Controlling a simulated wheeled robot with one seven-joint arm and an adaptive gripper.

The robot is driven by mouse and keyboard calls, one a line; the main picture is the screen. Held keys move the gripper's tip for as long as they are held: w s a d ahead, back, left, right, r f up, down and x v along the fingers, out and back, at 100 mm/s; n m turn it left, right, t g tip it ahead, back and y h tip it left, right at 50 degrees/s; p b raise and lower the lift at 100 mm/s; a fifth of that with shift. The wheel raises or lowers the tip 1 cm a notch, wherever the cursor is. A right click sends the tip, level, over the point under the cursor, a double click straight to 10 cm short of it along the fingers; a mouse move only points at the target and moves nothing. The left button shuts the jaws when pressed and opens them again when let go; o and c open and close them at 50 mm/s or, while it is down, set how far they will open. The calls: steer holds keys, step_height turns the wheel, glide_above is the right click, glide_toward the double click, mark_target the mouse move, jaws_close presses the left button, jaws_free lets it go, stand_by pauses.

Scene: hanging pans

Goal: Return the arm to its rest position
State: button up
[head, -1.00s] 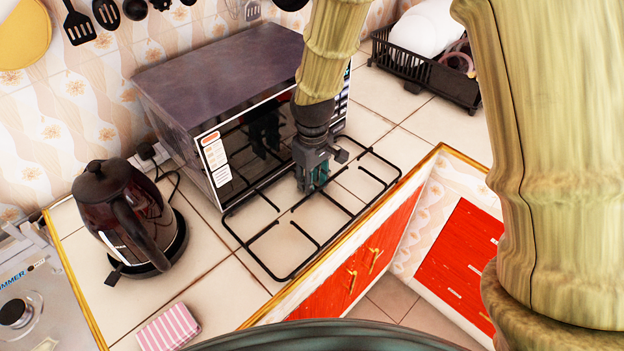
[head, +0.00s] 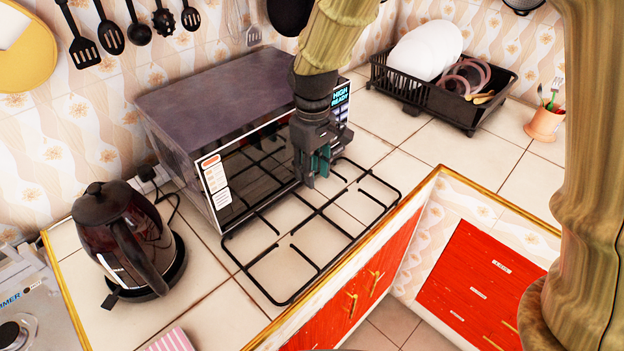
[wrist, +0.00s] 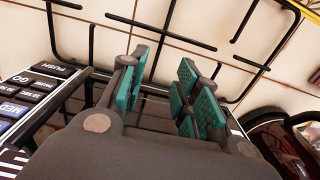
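My gripper (head: 314,166) hangs pointing down in front of the microwave (head: 225,85), near the right end of its door and its control panel, above a black wire rack (head: 290,245). In the wrist view, the teal finger pads of my gripper (wrist: 165,95) stand apart with nothing between them. The microwave's buttons (wrist: 40,85) show close by at the left of that view. Whether the gripper touches the microwave or rack I cannot tell.
A dark kettle (head: 125,240) stands at the left of the counter. A black dish rack (head: 440,100) with white plates and a utensil cup (head: 545,123) are at the back right. Utensils and pans hang on the wall. Bare tiles (head: 425,150) lie right of the microwave.

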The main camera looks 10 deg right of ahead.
steer(key=shift+r, duration=0.3)
steer(key=shift+r, duration=0.1)
